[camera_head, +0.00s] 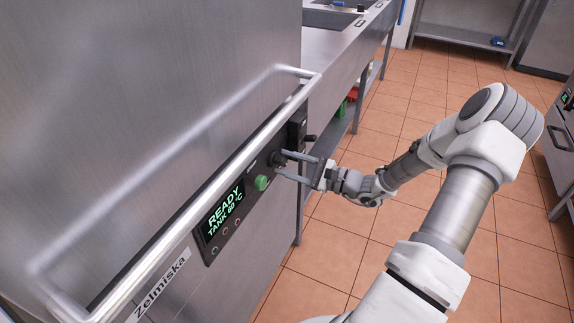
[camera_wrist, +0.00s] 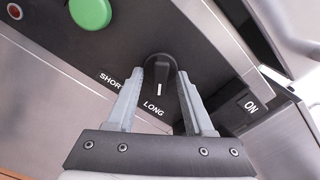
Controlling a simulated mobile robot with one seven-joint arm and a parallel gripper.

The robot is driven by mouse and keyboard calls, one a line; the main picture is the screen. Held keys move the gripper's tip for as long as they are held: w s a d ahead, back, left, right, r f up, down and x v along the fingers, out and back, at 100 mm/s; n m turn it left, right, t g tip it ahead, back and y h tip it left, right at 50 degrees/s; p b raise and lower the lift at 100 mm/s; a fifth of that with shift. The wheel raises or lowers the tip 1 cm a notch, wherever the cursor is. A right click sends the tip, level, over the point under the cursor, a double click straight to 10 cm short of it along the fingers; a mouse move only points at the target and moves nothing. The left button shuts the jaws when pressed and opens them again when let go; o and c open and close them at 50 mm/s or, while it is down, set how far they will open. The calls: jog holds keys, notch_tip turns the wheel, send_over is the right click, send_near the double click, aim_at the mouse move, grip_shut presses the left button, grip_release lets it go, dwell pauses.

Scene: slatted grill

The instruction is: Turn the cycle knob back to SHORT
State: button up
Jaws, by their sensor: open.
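The cycle knob (camera_wrist: 159,75) is a black round knob with a white pointer line on the control panel. In the wrist view its pointer is toward the LONG label (camera_wrist: 153,108); the SHORT label (camera_wrist: 110,80) is to the left, partly covered by a finger. My gripper (camera_wrist: 166,80) is open, with its two grey fingers on either side of the knob. I cannot tell whether the fingers touch it. In the head view my gripper (camera_head: 279,166) reaches the panel from the right, and the knob (camera_head: 278,158) shows dark at the fingertips.
A green button (camera_head: 261,182) sits beside the knob, and a display (camera_head: 224,211) reads READY, TANK 60 °C. A long bar handle (camera_head: 210,180) runs in front of the panel. An ON label (camera_wrist: 250,105) is right of the knob. Tiled floor (camera_head: 340,245) lies open below.

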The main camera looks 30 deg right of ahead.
jog(key=shift+w, duration=0.1)
grip_shut()
jog(key=shift+r+m+p, duration=0.1)
jog(key=shift+m+p, duration=0.2)
jog(key=shift+p, duration=0.2)
jog(key=shift+a+r+m+p, duration=0.1)
jog(key=shift+r+m+p, duration=0.05)
jog(key=shift+m+p, duration=0.95)
jog(key=m+p, duration=0.3)
jog(key=p, duration=0.1)
jog(key=m+p, duration=0.3)
jog(key=m, duration=0.1)
jog(key=shift+m, duration=0.3)
jog(key=shift+f+m+p, duration=0.25)
jog(key=shift+m+p, duration=0.75)
jog(key=shift+m, duration=0.8)
